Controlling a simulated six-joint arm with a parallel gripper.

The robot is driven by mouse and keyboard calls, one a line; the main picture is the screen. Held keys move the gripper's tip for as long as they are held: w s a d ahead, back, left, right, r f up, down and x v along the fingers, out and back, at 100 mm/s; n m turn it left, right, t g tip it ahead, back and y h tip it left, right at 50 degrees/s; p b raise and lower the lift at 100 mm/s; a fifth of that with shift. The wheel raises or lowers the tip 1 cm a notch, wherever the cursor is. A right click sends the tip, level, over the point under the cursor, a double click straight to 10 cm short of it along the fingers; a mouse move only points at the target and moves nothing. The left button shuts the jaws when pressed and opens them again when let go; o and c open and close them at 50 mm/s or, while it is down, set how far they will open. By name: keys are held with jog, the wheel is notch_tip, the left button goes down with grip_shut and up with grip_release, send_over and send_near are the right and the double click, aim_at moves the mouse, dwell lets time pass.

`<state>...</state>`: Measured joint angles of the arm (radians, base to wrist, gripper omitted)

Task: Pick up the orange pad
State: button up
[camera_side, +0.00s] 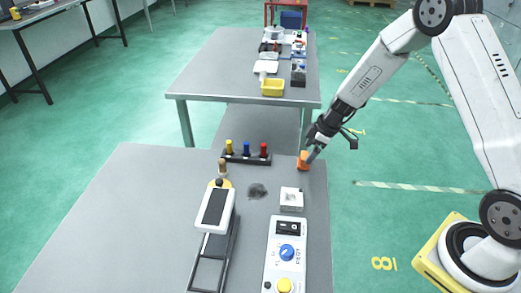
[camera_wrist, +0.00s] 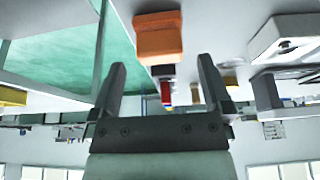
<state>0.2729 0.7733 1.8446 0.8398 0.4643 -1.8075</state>
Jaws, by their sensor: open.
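The orange pad (camera_side: 303,160) is a small orange block at the far right corner of the near grey table. My gripper (camera_side: 312,151) is right at the pad in the side view, its fingers partly covering it. In the wrist view the pad (camera_wrist: 158,38) lies beyond the fingertips and roughly between them. There my gripper (camera_wrist: 162,70) is open, with two dark fingers spread apart and nothing held. I cannot tell from the side view whether a finger touches the pad.
A black rack (camera_side: 236,157) with yellow, blue and red pieces stands left of the pad. A white box (camera_side: 291,206) sits nearer, above a control panel (camera_side: 271,272) with a blue knob. A black-topped device (camera_side: 216,207) is further left. The table's left side is clear.

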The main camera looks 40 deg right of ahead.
aim_at(307, 155)
jog(key=shift+x, duration=2)
jog(key=shift+d, duration=0.1)
jog(key=c, duration=1.1)
